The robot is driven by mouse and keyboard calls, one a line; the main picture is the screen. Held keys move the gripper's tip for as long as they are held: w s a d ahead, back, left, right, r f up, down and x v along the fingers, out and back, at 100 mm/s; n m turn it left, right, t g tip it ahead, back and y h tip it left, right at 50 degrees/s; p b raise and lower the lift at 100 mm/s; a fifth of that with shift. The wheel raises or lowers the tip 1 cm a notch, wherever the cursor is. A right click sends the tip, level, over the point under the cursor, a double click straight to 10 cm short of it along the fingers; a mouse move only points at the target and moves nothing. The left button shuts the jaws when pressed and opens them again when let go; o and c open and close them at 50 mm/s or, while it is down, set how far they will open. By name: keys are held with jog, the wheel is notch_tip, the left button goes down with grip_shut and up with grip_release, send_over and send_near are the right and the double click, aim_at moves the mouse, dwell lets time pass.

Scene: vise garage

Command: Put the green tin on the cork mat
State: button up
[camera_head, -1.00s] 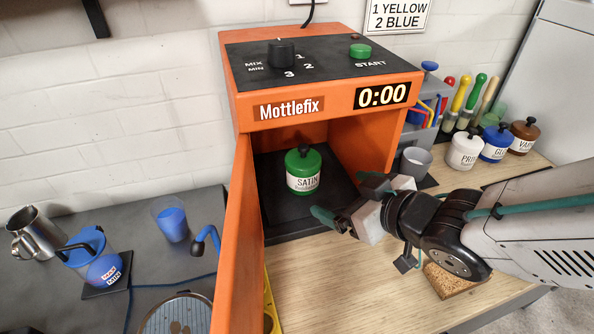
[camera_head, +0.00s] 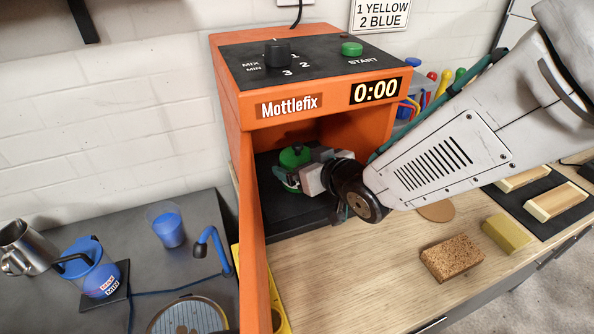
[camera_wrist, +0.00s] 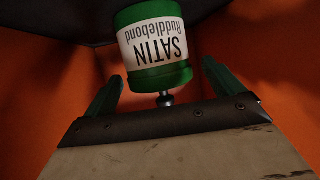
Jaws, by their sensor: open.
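The green tin (camera_head: 295,156) with a white label stands inside the orange Mottlefix machine, partly hidden by my gripper (camera_head: 291,172). In the wrist view the tin (camera_wrist: 154,50) appears upside down, its label reading SATIN Ruddlebond and its dark knob pointing towards my gripper. My gripper's green fingers (camera_wrist: 160,85) are open, one on each side of the tin's lid end; I cannot tell if they touch it. A flat, round tan piece (camera_head: 437,211), probably the cork mat, lies on the wooden bench, partly hidden behind my arm.
The orange machine (camera_head: 232,107) has walls close around my gripper, and its door (camera_head: 250,240) stands open on the left. A speckled brown block (camera_head: 452,258) and a yellow block (camera_head: 507,233) lie on the bench at right. The front middle of the bench is clear.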

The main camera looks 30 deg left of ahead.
jog(key=shift+x, duration=1.35)
jog(key=c, duration=1.3)
jog(key=shift+c, duration=1.1)
jog(key=shift+r, duration=0.15)
